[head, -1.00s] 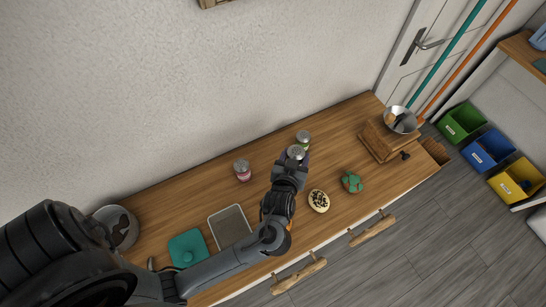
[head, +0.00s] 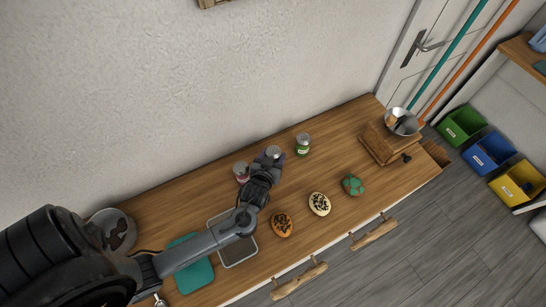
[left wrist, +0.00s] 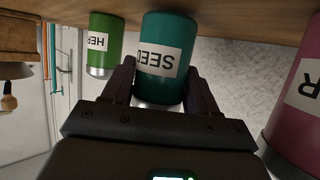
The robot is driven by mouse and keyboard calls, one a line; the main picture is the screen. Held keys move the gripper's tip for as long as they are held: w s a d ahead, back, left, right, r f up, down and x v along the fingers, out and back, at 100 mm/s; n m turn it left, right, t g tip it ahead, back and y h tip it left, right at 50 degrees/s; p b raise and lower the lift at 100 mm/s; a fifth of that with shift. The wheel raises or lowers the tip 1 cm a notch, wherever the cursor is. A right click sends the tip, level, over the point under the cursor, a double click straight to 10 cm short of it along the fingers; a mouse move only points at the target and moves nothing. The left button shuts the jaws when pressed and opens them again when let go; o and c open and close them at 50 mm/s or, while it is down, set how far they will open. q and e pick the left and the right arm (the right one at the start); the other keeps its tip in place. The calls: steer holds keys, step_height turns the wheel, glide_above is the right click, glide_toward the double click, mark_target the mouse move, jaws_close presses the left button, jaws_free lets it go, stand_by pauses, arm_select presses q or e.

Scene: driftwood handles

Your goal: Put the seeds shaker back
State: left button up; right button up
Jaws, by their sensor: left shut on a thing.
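The seeds shaker is a teal can with a white label and metal lid; it fills the middle of the left wrist view (left wrist: 167,62), and its lid shows in the head view (head: 273,151). My left gripper (head: 271,158) is shut on it, with a dark finger on either side. The shaker is between the pink shaker (head: 241,173) and the green shaker (head: 303,145), near the back of the wooden counter. Its base is close to the wood; I cannot tell whether it touches. My right gripper is not in view.
Three decorated oval pieces, orange (head: 282,225), cream (head: 319,204) and green (head: 353,185), lie along the front. A grey tray (head: 240,252) and teal board (head: 195,276) are left. A metal bowl (head: 402,122) stands on a wooden box at the right.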

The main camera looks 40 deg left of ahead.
arm_select(q)
steer(key=shift+f, duration=0.3)
steer(key=o, duration=1.3)
